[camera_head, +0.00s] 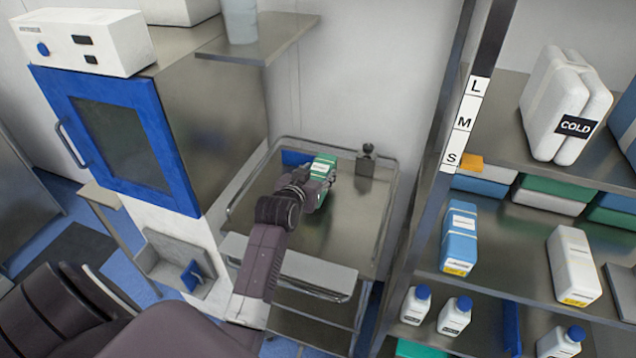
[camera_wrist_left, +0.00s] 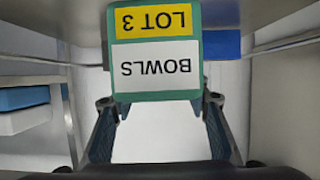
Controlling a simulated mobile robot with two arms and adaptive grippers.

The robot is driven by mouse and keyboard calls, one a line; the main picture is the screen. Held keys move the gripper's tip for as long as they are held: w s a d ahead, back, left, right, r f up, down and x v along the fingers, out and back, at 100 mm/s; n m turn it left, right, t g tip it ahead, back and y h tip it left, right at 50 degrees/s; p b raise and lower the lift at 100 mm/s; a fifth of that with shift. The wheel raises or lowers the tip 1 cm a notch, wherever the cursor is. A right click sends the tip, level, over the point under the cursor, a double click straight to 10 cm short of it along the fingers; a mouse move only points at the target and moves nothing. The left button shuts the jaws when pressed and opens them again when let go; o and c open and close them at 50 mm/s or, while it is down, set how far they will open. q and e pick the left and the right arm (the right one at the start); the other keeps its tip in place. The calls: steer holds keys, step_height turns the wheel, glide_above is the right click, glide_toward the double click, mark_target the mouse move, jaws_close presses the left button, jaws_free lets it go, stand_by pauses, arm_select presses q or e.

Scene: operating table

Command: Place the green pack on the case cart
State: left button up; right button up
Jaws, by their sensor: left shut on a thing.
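The green pack (camera_head: 324,163) shows in the head view over the far part of the steel case cart (camera_head: 352,232). In the left wrist view the pack (camera_wrist_left: 195,75) carries a yellow "LOT 3" label and a white "BOWLS" label, upside down. My left gripper (camera_head: 322,178) is shut on the pack, with one finger on each side of it in the wrist view (camera_wrist_left: 160,104). The arm hides part of the pack and of the cart top. I cannot tell whether the pack touches the cart top. My right gripper is not in view.
A blue item (camera_head: 294,158) and a small dark fitting (camera_head: 367,152) are at the cart's back. A blue-doored cabinet (camera_head: 120,135) stands left. A shelf rack (camera_head: 500,225) with bottles and packs stands right. The cart top's right side is clear.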

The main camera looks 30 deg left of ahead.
arm_select(q)
steer(key=shift+f, duration=1.85)
steer(key=o, duration=1.4)
steer(key=shift+f, duration=0.15)
steer(key=shift+c, duration=0.2)
steer(key=shift+s, duration=0.1)
steer(key=v, duration=1.2)
steer(key=shift+b, duration=0.45)
